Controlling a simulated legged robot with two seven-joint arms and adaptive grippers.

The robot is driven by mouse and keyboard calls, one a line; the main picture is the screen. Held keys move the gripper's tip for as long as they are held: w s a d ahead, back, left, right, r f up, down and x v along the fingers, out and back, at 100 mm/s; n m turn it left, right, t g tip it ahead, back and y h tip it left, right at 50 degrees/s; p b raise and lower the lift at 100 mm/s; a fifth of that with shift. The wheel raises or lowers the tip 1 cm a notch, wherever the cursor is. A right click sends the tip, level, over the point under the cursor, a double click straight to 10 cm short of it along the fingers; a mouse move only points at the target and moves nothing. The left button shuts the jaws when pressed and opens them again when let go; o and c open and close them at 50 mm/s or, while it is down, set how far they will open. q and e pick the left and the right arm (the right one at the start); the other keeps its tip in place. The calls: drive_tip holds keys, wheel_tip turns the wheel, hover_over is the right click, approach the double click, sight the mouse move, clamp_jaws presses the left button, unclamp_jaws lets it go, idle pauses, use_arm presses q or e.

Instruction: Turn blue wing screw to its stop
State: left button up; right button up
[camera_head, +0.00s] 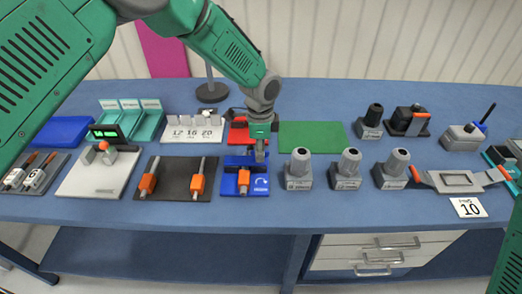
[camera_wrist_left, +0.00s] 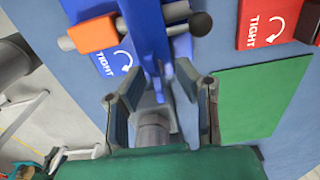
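The blue wing-screw block (camera_head: 232,186) stands near the front middle of the bench, with a white turn arrow on its face. The wrist view shows its "TIGHT" label (camera_wrist_left: 112,62). The upright blue wing (camera_wrist_left: 147,35) rises between the fingers of my left gripper (camera_wrist_left: 160,95). The fingers are spread, with a gap on each side of the wing; contact is not clear. In the head view my left gripper (camera_head: 260,152) points down over the back of the blue block and hides part of it. My right gripper is out of view.
An orange clip (camera_wrist_left: 93,35) on a grey rod lies close by the wing. A red block (camera_head: 237,134) stands behind, with a green mat (camera_head: 312,137) to its right. A dark board with orange-handled tools (camera_head: 172,184) is left; grey posts (camera_head: 299,172) are right.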

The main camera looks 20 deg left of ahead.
use_arm(q)
drive_tip(key=shift+r, duration=0.4)
wheel_tip(320, 180, up, 11)
idle(0.5)
